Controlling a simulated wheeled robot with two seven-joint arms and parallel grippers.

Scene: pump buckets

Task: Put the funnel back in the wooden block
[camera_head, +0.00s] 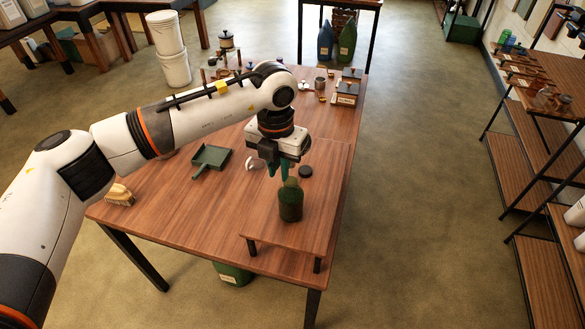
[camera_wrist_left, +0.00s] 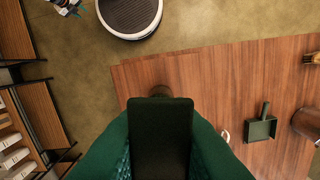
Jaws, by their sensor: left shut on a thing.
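My left gripper (camera_head: 270,160) is shut on the green funnel (camera_head: 284,167), above the right side of the table. Part of the funnel is hidden behind the gripper in the head view. In the left wrist view the funnel (camera_wrist_left: 107,152) fills the bottom on both sides of a dark gripper finger. A dark green bottle (camera_head: 290,204) stands upright just in front of the funnel; I cannot tell whether they touch. I cannot clearly make out the wooden block. My right gripper is not in view.
The wooden table (camera_head: 190,215) bears a raised board (camera_head: 325,190) at right. A black cap (camera_head: 305,172), a green dustpan (camera_head: 211,159) and a brush (camera_head: 120,195) lie around. Small wooden boxes (camera_head: 347,92) stand at the back. The front left is mostly clear.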

